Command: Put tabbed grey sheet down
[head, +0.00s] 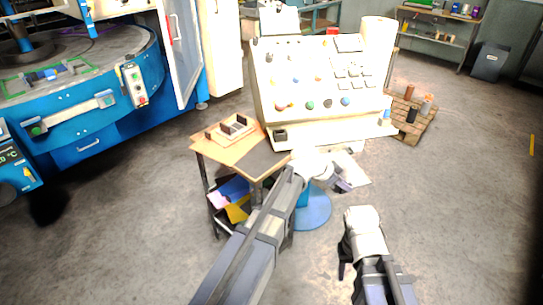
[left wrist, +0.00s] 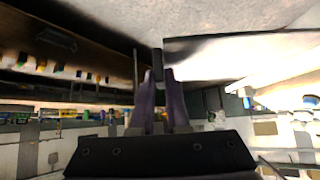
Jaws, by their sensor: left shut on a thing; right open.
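The grey sheet (head: 354,170), pale in this light, juts out past my left gripper (head: 343,184) to the right of a small wooden table. In the left wrist view my left gripper (left wrist: 160,80) is shut on the sheet's edge, and the sheet (left wrist: 235,55) reaches off to the right. I cannot make out its tab. My left wrist hides part of the sheet in the head view. My right gripper (head: 343,262) is open and empty, low over the floor at the front right.
The wooden table (head: 207,144) has a dark mat (head: 262,160) and a wooden tray (head: 219,139) on top, with coloured sheets (head: 236,190) below. A control console (head: 300,122) stands behind. A blue machine (head: 90,125) is at left. Floor at right is clear.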

